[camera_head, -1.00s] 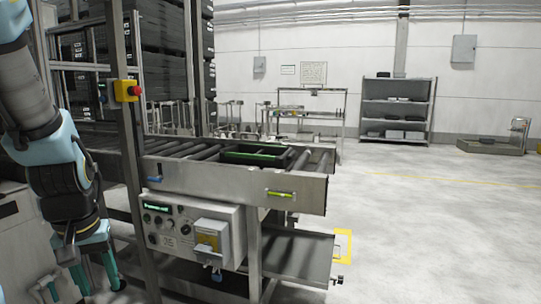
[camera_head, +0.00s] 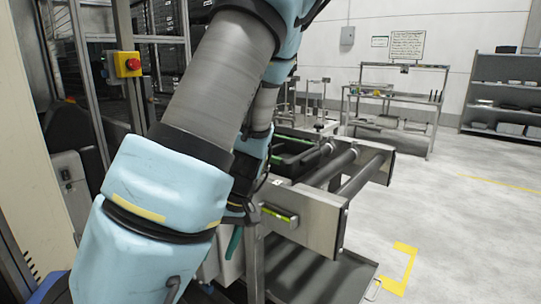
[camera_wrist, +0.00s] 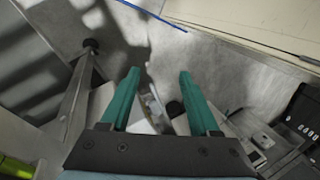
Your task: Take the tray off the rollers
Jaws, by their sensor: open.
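The tray (camera_head: 292,147), dark with green edging, lies on the rollers of the conveyor in the head view, partly hidden behind my arm. The bare rollers (camera_head: 345,165) show to its right. My gripper (camera_wrist: 157,74) is open and empty in the wrist view, its two teal fingers apart, pointing down toward the floor. In the head view my arm covers most of the gripper; a teal finger shows low beside the conveyor's front side, below the roller level and apart from the tray. The tray is not clearly seen in the wrist view.
The conveyor's metal side rail (camera_head: 310,220) carries a green-yellow strip (camera_head: 280,213). A lower shelf (camera_head: 325,275) sits beneath. A post with a red emergency button (camera_head: 133,64) stands left. The floor to the right is open, with yellow marking (camera_head: 405,262).

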